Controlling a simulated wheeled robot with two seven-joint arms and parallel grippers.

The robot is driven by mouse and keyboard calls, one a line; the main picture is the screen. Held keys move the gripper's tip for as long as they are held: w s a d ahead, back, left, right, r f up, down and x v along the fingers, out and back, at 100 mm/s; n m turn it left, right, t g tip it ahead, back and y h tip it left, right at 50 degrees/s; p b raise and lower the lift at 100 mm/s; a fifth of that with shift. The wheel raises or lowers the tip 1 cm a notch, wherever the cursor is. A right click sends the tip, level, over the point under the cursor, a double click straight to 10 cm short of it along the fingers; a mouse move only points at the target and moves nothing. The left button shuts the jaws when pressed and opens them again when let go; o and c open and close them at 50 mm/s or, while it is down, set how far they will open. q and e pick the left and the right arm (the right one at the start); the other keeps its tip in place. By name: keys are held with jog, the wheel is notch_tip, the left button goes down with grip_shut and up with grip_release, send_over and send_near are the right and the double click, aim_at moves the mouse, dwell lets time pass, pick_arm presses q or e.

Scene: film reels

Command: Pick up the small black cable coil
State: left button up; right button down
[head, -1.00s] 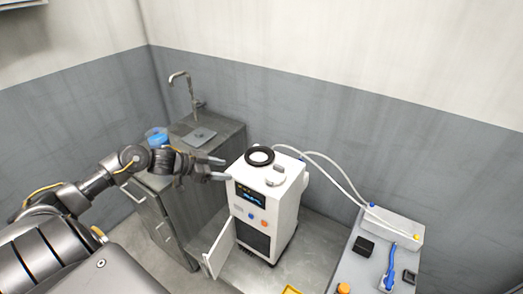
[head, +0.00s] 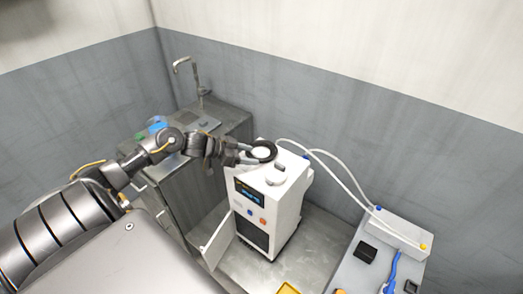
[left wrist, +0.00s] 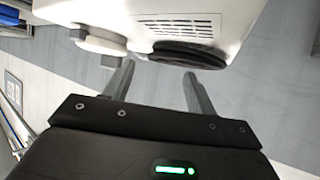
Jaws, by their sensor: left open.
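The small black cable coil (head: 262,152) is a dark ring lying on top of the white machine (head: 284,208), around a pale round part. In the left wrist view the coil (left wrist: 188,55) shows edge-on as a dark disc against the white machine. My left gripper (head: 250,153) is open and empty, with its fingertips at the coil's left side; contact cannot be told. My right gripper is not in view.
A round knob (head: 276,175) stands on the machine near the coil. White hoses (head: 340,184) run from the machine to a white box (head: 398,232) at right. A sink cabinet (head: 228,125) stands behind at left.

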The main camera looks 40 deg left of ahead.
aim_at(262, 158)
pick_arm(q)
jog(key=shift+w+d+f, duration=0.1)
jog(key=shift+w+d, duration=0.05)
jog(key=shift+w, duration=0.15)
jog(key=shift+d, duration=0.1)
jog(key=shift+w+d+p, duration=0.2)
jog(key=shift+d+p, duration=0.05)
jog(key=shift+p, duration=0.1)
jog(key=p+x, duration=0.1)
jog(key=x, duration=0.3)
jog(key=shift+s+f, duration=0.1)
jog(key=shift+w+d+f, duration=0.2)
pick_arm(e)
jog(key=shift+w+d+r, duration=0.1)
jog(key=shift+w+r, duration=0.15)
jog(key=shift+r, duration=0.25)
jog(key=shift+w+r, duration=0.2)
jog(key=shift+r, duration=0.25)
pick_arm(q)
jog(key=c, duration=1.1)
